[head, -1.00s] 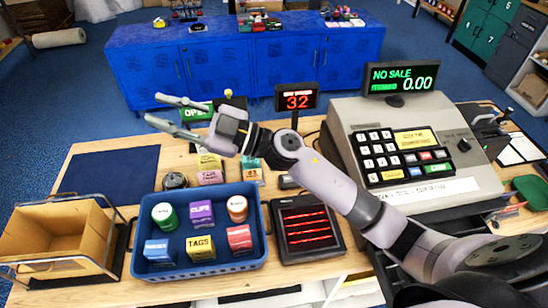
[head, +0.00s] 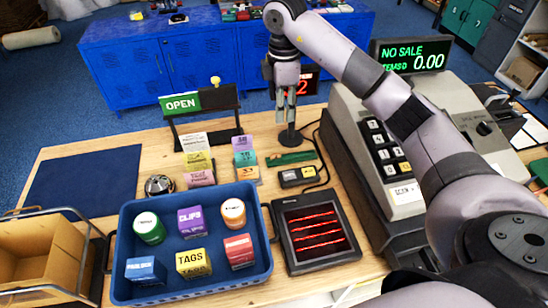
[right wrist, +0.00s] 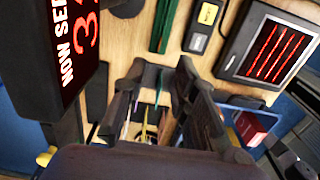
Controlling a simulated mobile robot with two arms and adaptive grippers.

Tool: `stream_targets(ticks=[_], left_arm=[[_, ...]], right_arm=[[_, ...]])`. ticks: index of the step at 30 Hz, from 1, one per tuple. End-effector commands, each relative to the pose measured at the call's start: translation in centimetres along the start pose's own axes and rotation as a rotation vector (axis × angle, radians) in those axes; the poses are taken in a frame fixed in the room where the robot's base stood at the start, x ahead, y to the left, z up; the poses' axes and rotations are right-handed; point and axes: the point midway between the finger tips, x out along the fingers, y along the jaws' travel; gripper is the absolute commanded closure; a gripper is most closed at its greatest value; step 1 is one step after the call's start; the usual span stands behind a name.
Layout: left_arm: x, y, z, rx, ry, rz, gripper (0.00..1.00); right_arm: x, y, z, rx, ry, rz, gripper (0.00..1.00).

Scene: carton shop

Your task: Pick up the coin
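I cannot make out a coin in either view. My right gripper (head: 286,122) hangs with its fingers pointing down, in front of the number display and above the back of the counter. The right wrist view shows its two dark fingers (right wrist: 160,78) apart, with wood and some coloured cards visible between them. Nothing is seen held. My left gripper is in neither view.
The number display (right wrist: 75,55) stands close beside the right gripper. A green strip (head: 290,158), card stacks (head: 244,158) and a bell (head: 159,185) lie on the counter. A blue tray (head: 190,291) holds several items. The cash register (head: 345,125) is at right.

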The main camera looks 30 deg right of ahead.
Motion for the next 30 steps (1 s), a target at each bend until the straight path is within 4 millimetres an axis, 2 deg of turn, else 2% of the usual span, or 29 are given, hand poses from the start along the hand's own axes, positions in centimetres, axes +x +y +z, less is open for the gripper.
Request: stream_targets(ticks=[6, 12, 18, 21, 25, 30], left_arm=[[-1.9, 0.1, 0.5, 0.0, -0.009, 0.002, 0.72], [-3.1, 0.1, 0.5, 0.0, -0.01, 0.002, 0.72], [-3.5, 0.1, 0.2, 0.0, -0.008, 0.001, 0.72], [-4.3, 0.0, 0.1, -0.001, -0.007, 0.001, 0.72], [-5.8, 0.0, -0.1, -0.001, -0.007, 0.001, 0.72], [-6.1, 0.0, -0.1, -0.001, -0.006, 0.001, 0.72]], right_arm=[[4.6, -0.2, -0.1, -0.003, 0.001, -0.007, 0.74], [8.4, -0.1, -0.2, -0.004, 0.003, -0.004, 0.74], [10.1, -0.1, -0.2, -0.005, 0.004, -0.002, 0.74], [10.8, -0.2, -0.4, -0.005, 0.003, -0.004, 0.74], [12.7, -0.3, -0.8, -0.005, 0.003, -0.006, 0.74], [14.9, -0.2, -0.8, -0.005, 0.004, -0.002, 0.74]])
